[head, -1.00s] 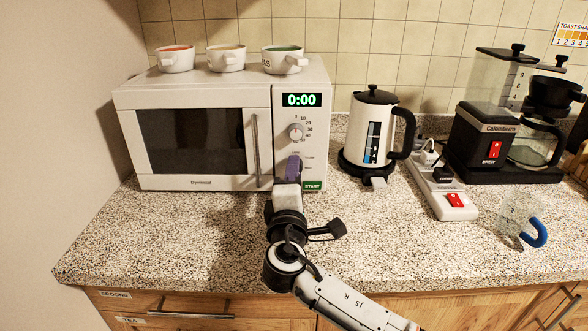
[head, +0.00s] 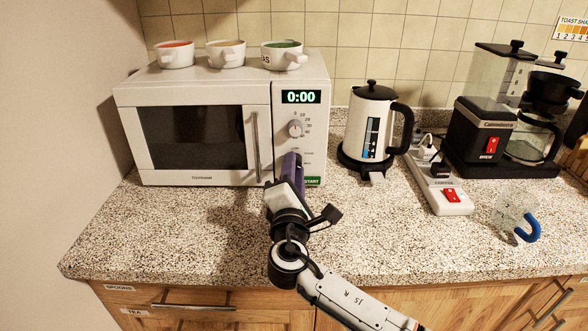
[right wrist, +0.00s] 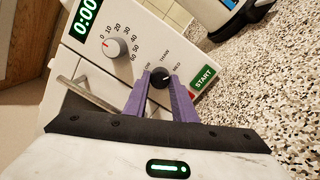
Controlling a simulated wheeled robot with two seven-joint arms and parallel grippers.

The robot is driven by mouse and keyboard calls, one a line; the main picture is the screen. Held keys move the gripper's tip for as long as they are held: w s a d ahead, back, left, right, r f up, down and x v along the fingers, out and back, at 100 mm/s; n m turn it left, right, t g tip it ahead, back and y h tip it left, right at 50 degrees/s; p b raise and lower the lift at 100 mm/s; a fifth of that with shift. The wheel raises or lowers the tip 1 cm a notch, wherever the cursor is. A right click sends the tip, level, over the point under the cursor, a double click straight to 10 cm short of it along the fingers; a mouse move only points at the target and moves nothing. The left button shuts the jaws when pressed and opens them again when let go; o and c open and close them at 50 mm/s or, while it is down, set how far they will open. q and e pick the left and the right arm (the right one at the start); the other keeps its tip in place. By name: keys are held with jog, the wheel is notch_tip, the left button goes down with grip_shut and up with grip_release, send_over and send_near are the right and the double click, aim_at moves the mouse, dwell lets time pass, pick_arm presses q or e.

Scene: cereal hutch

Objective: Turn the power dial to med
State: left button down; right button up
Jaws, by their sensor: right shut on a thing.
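The white microwave (head: 215,92) stands at the left of the counter. Its small black power dial (right wrist: 160,76) shows in the right wrist view, below the timer knob, with printed labels around it, THAW and MED among them. My right gripper (right wrist: 159,82) has its two purple fingers on either side of the dial, shut on it. I cannot tell for sure which label the dial's mark points at. In the head view my right gripper (head: 292,160) is rolled over and hides the dial. My left gripper is not in view.
The light timer knob (head: 295,128) sits just above, and the green START button (head: 312,181) just below right. A white kettle (head: 369,125), a power strip (head: 440,185) and a coffee maker stand to the right. Several bowls sit on the microwave.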

jog(key=shift+f, duration=0.1)
jog(key=o, duration=1)
jog(key=shift+o, duration=0.2)
jog(key=s, duration=1)
jog(key=shift+s+a+f+b, duration=0.2)
jog(key=shift+f+b, duration=0.1)
jog(key=shift+b, duration=0.05)
